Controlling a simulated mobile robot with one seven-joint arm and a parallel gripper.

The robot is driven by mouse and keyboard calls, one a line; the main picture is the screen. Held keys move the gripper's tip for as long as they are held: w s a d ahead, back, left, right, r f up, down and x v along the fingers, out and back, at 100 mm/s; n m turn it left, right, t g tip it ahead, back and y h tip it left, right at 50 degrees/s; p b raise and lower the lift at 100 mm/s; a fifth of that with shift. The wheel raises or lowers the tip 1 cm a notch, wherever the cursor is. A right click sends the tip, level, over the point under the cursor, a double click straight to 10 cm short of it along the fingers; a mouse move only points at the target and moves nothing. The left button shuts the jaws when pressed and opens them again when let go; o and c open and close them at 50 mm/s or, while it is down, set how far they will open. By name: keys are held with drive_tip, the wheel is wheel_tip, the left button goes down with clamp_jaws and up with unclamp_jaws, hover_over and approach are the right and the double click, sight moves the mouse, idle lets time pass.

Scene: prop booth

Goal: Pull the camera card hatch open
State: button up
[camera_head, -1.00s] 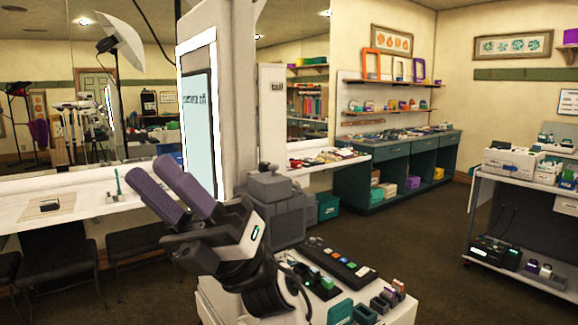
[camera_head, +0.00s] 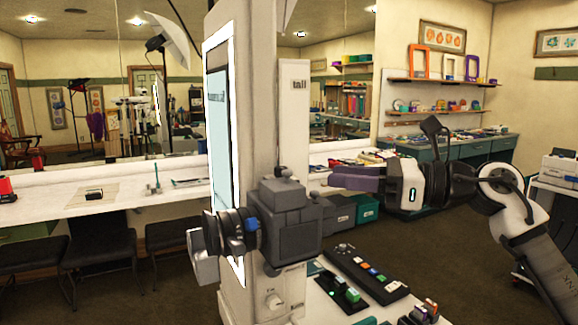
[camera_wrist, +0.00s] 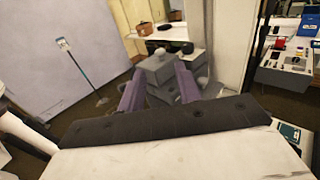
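The camera (camera_head: 287,228) is a dark grey boxy body with a lens barrel facing left. It sits at the front of a pale column. It also shows in the wrist view (camera_wrist: 160,70), ahead of and between my fingers. I cannot make out the card hatch or whether it is open. My gripper (camera_head: 332,180) comes in from the right, its purple fingers pointing left toward the camera's right side. In the wrist view my gripper (camera_wrist: 158,72) has its two fingers apart with nothing held. Whether a finger touches the camera cannot be told.
A pale column with a lit screen (camera_head: 220,130) rises behind the camera. A control strip with coloured buttons (camera_head: 367,275) lies on the white stand below. A long white counter (camera_head: 120,193) with chairs under it runs left. Open dark floor lies at the right.

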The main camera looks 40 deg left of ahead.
sight(287, 171)
drive_tip(key=p+x, duration=0.3)
drive_tip(key=x, duration=0.7)
drive_tip(key=shift+s+r, duration=0.1)
clamp_jaws()
